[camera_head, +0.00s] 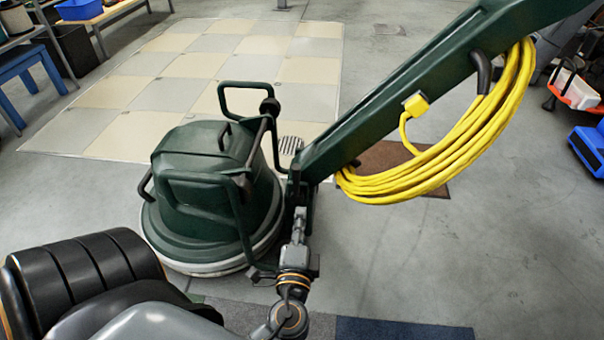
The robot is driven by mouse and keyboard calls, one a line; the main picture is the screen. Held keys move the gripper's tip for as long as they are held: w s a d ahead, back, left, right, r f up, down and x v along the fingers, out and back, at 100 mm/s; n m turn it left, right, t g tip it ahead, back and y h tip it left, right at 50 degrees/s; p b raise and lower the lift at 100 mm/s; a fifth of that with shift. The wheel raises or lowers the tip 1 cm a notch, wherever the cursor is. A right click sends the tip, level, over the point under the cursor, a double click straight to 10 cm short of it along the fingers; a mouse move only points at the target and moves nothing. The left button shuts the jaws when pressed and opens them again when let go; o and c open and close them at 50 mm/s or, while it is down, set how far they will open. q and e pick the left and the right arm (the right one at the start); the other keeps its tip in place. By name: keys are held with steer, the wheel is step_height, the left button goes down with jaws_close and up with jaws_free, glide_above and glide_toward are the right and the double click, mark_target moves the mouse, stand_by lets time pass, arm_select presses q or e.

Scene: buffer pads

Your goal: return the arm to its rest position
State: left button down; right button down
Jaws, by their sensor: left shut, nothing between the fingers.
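A dark green floor buffer (215,185) stands in the middle of the camera_head view. Its long green handle (390,95) slants up to the top right, with a coiled yellow cable (450,150) hanging from it. My left gripper (299,216) is at the lower middle, pointing away from me, in front of the foot of the handle. It is shut and empty. I cannot tell whether it touches the machine. My right gripper is not in view.
A checkered tile floor patch (110,133) lies behind the buffer. A brown mat (385,158) lies under the handle, and a dark blue mat (400,330) is at the bottom. A blue table (25,65) and a blue bin (590,148) stand at the sides.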

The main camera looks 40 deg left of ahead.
arm_select(q)
steer(key=shift+v, duration=0.9)
steer(key=shift+w+d, duration=0.1)
